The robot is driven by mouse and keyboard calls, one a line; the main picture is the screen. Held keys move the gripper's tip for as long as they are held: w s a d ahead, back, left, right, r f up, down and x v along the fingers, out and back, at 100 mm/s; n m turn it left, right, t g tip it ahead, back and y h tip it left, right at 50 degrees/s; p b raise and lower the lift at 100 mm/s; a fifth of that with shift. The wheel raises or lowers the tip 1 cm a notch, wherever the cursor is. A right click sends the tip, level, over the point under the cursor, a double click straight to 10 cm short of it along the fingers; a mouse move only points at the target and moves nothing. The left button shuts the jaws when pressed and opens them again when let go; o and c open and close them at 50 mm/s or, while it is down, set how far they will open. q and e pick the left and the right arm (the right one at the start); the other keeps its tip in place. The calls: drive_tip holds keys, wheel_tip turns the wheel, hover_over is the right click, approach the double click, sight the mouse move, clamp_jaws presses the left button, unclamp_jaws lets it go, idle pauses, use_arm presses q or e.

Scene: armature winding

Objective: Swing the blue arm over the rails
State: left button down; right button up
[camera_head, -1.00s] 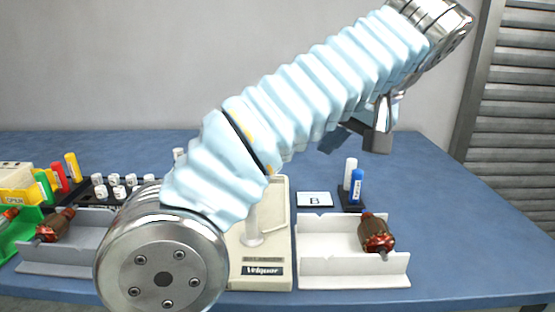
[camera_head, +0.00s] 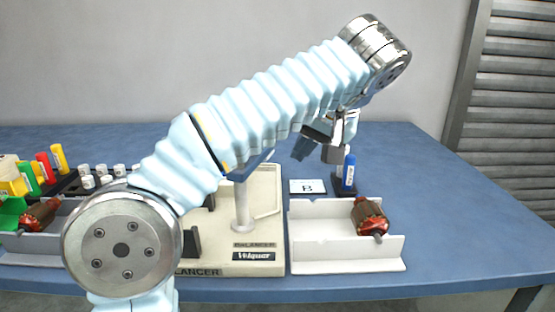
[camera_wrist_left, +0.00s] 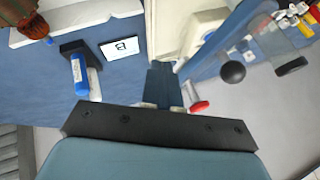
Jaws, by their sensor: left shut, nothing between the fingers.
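The balancer (camera_head: 243,265) is a cream machine in the middle of the table. Its blue arm (camera_head: 252,165) sits on top of a pale post and is partly hidden by my left arm's sleeve. Dark rail parts (camera_head: 193,242) show below at the machine's left; the rest is hidden. My left gripper (camera_head: 303,145) is shut and empty, to the right of the blue arm and apart from it in the head view. Its closed dark fingers (camera_wrist_left: 163,84) also show in the left wrist view, close to a red knob (camera_wrist_left: 199,106). My right gripper is not in view.
A white tray (camera_head: 345,257) holding a copper-wound armature (camera_head: 369,217) stands at right. Behind it are a B card (camera_head: 307,187) and a blue-labelled bottle (camera_head: 348,171). A grey tray (camera_head: 30,250), another armature and several small bottles are at left. The far right tabletop is clear.

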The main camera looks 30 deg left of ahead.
use_arm(q)
drive_tip(key=shift+s+a+f, duration=0.1)
drive_tip(key=shift+a+f, duration=0.15)
drive_tip(key=shift+a, duration=0.55)
drive_tip(key=shift+a+f, duration=0.2)
drive_tip(key=shift+a, duration=0.65)
drive_tip(key=shift+s+a+f, duration=0.1)
drive_tip(key=shift+a+f, duration=0.15)
drive_tip(key=shift+a, duration=0.55)
